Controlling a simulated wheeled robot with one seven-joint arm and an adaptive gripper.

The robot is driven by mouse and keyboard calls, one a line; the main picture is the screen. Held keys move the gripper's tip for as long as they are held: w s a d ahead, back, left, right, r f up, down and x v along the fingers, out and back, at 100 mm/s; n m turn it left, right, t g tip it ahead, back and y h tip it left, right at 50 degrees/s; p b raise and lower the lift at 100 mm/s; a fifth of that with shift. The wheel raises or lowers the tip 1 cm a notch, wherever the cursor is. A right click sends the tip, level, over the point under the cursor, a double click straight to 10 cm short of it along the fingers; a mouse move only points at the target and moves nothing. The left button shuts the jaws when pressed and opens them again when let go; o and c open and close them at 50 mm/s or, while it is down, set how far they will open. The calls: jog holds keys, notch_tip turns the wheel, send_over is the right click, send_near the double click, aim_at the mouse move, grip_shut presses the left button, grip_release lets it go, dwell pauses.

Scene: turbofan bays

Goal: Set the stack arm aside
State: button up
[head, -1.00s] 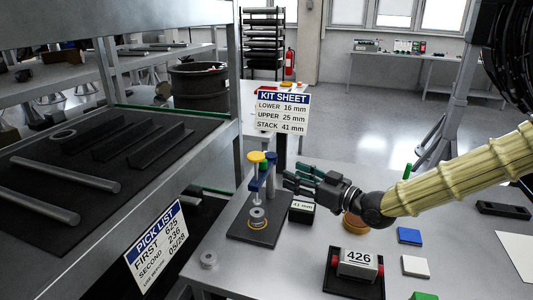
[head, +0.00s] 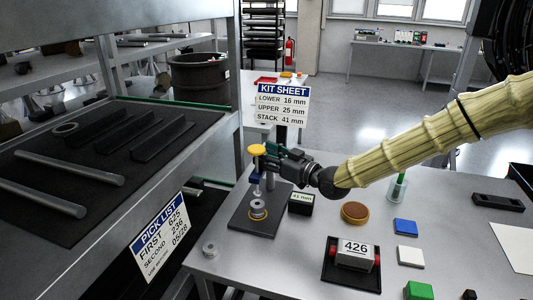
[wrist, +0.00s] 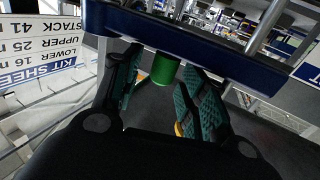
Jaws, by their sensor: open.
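The gauge stand's dark base plate (head: 240,222) carries a post with a yellow knob (head: 257,150) on top, a blue part (head: 255,180) below it and grey rings (head: 258,209) at its foot. My gripper (head: 270,160) is at the upper part of this stand, close behind the yellow knob, and hides part of it. In the wrist view a blue bar (wrist: 195,45), apparently the stack arm, crosses in front of my open gripper (wrist: 160,75). A green cylinder (wrist: 164,69) at the bar lies between the fingers, with visible gaps; contact cannot be told.
A block labelled 41 mm (head: 301,203) stands right of the stand. The kit sheet (head: 282,105) stands behind. A brown round piece (head: 355,212) and a tray with block 426 (head: 353,254) lie to the right. A grey ring (head: 210,249) lies at front left.

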jog(key=shift+s+r, duration=0.1)
jog(key=shift+r, duration=0.05)
grip_shut()
